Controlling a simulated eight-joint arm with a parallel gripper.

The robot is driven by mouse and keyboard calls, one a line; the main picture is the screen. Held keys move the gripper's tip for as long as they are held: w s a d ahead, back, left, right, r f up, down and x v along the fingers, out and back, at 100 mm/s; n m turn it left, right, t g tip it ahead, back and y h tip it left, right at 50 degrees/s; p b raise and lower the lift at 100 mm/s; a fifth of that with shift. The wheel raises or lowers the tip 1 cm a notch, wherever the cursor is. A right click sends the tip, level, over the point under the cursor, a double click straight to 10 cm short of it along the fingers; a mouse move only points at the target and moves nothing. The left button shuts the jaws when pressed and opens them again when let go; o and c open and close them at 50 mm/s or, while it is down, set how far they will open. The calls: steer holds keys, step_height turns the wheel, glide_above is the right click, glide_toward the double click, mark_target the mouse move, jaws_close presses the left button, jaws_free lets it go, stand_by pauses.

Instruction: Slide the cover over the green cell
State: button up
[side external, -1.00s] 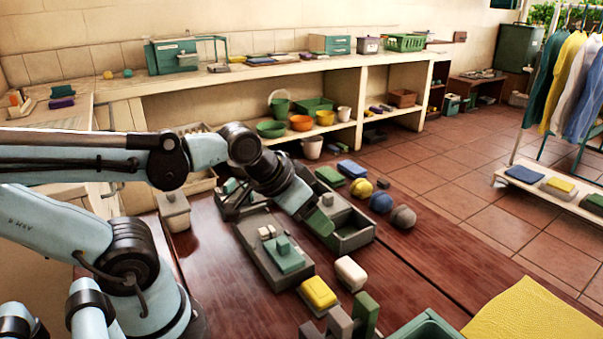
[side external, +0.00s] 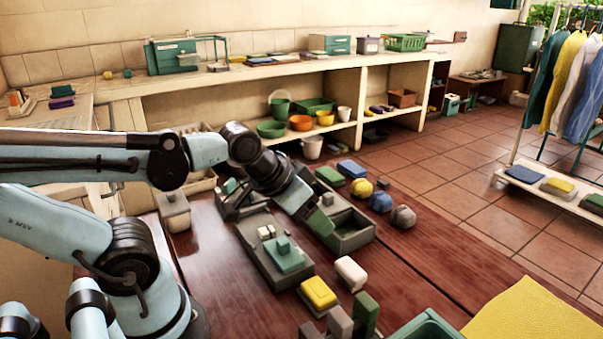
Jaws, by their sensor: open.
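A long grey tray-like base (side external: 262,262) lies on the dark red table, with a green plate bearing an upright green knob (side external: 284,254) at its near part and small pale blocks behind it. To its right stands an open grey box (side external: 356,236) with hollow compartments. My gripper (side external: 318,220) points down at this box, over its left wall; its fingertips are small here, and I cannot tell whether they touch anything. The arm's end hides part of the box. I cannot tell for certain which piece is the cover or which compartment is the green cell.
A yellow-topped block (side external: 318,291), a white block (side external: 351,273) and upright grey and green blocks (side external: 365,313) stand in front. Yellow, blue and grey balls (side external: 403,217) lie at the right. A yellow cloth (side external: 530,318) covers the near right corner.

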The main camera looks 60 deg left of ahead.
steer(key=shift+c, duration=0.8)
steer(key=shift+w+a+r, duration=0.1)
steer(key=shift+w+a, duration=0.05)
steer(key=shift+c, duration=0.7)
steer(key=g, duration=0.3)
glide_toward(328, 195)
steer(key=x, duration=0.8)
steer(key=shift+w+f, duration=0.1)
steer(key=shift+f, duration=0.2)
steer(key=shift+c, duration=0.5)
jaws_close()
